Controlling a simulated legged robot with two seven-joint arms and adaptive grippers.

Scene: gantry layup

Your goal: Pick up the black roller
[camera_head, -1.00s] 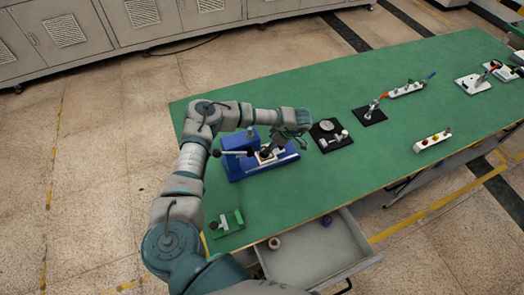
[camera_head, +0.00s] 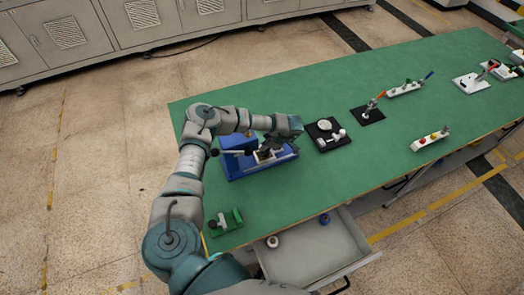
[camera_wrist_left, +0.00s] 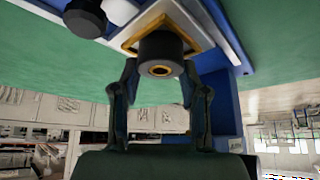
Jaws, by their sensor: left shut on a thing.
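The black roller (camera_wrist_left: 160,50) shows in the left wrist view as a short dark cylinder with a brass-coloured ring in its end. It sits between the two fingertips of my left gripper (camera_wrist_left: 161,70), which is shut on it. A gold-edged square plate lies directly behind the roller; I cannot tell whether they touch. In the head view my left gripper (camera_head: 270,147) is at the blue fixture (camera_head: 236,168), over its light plate. The fingers and wrist partly hide the roller there. My right gripper is not in view.
The green table (camera_head: 330,185) carries a black plate with a dial (camera_head: 327,134) right of the fixture and a small green clamp (camera_head: 225,222) at the near left. An open drawer (camera_head: 310,250) juts out in front.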

